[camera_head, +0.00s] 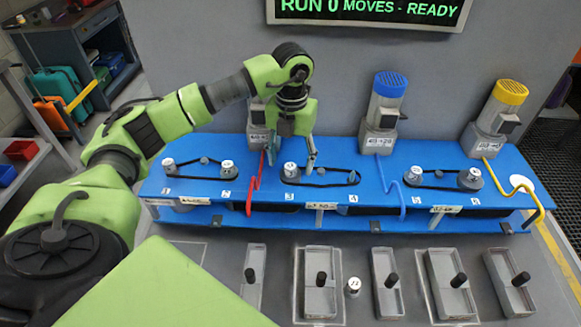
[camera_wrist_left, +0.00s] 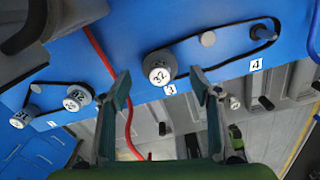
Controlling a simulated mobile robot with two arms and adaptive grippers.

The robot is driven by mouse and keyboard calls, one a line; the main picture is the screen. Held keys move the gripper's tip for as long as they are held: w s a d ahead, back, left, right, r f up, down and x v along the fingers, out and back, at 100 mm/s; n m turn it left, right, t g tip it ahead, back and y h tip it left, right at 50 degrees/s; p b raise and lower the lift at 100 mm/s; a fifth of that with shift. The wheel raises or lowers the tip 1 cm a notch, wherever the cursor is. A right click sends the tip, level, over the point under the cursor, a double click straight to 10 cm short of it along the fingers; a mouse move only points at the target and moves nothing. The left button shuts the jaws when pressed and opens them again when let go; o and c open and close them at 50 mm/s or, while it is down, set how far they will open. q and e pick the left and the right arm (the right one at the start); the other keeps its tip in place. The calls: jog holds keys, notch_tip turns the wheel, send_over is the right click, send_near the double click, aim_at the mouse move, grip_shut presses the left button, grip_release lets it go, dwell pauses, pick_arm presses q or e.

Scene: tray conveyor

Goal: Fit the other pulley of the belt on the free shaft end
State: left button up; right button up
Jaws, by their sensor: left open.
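On the blue conveyor bench, the middle belt (camera_head: 320,184) loops around a dark pulley with a white numbered top (camera_head: 290,168) at label 3 and reaches a bare dark shaft end (camera_head: 353,177) at label 4. In the left wrist view the pulley reads 32 (camera_wrist_left: 159,73) and the bare shaft (camera_wrist_left: 263,32) stands upper right. A loose white-topped pulley (camera_head: 353,286) stands in front of the bench between two trays. My left gripper (camera_head: 291,160) is open and empty, pointing down over the pulley at label 3. My right gripper is not in view.
The left belt has pulleys at 1 (camera_head: 168,164) and 2 (camera_head: 227,166); the right belt has pulleys at 5 (camera_head: 408,174) and 6 (camera_head: 470,178). Motors, including a blue-capped one (camera_head: 387,100), stand behind. Several grey trays with black pegs (camera_head: 320,300) stand in front.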

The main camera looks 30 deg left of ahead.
aim_at(291, 166)
pick_arm(q)
notch_tip(291, 166, up, 9)
jog(key=shift+f, duration=0.15)
dwell(0.6)
